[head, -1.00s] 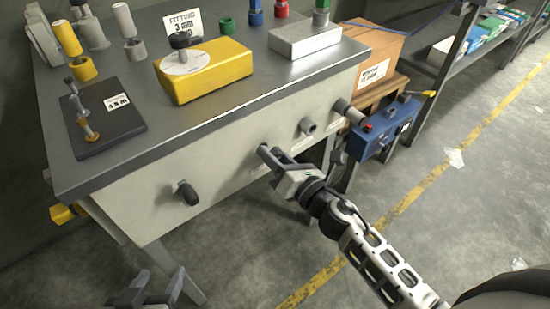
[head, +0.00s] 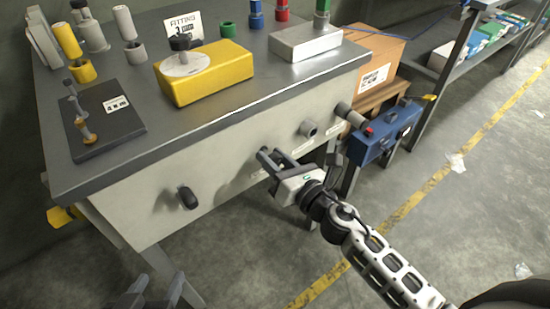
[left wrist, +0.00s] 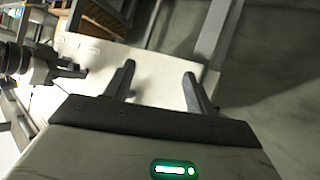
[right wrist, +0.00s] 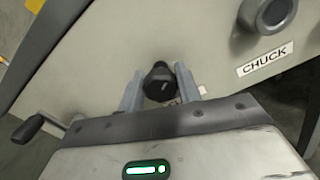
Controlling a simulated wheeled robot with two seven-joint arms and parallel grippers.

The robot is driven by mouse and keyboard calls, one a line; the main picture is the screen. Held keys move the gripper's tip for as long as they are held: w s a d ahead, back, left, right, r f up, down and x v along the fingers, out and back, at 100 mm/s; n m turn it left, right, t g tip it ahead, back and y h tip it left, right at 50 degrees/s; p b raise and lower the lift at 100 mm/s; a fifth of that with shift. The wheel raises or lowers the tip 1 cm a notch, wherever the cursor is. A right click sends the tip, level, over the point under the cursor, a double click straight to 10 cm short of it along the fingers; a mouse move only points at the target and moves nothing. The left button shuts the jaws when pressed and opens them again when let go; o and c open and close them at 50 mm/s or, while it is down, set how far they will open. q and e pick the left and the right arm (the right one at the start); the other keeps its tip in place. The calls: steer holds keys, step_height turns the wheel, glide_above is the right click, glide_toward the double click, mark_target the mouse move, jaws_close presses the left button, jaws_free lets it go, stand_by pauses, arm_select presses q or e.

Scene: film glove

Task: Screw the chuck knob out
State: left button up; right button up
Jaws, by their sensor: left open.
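The bench's pale front panel (head: 225,165) carries a row of knobs and stubs. In the right wrist view a black knob (right wrist: 158,82) lies between the fingertips of my right gripper (right wrist: 160,88). The fingers stand apart with gaps beside the knob; contact is not clear. A small label below it is mostly hidden. A round grey knob (right wrist: 266,12) at upper right has the "CHUCK" label (right wrist: 265,58) under it. My right gripper (head: 268,157) reaches the panel in the head view. My left gripper (head: 155,288) is open and empty, low in front of the bench.
A black handle (head: 187,198) sticks out of the panel left of my right gripper. A grey stub (head: 309,129) and a thicker one (head: 345,111) project on the right. A blue box (head: 385,140) stands beyond them. The floor in front is open.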

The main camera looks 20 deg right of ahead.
steer(key=o, duration=0.4)
steer(key=shift+w+r, duration=0.15)
arm_select(q)
step_height(320, 180, down, 3)
steer(key=b, duration=0.5)
steer(key=shift+s+d+r, duration=0.1)
steer(key=shift+s+d, duration=0.05)
arm_select(e)
steer(key=v, duration=1.6)
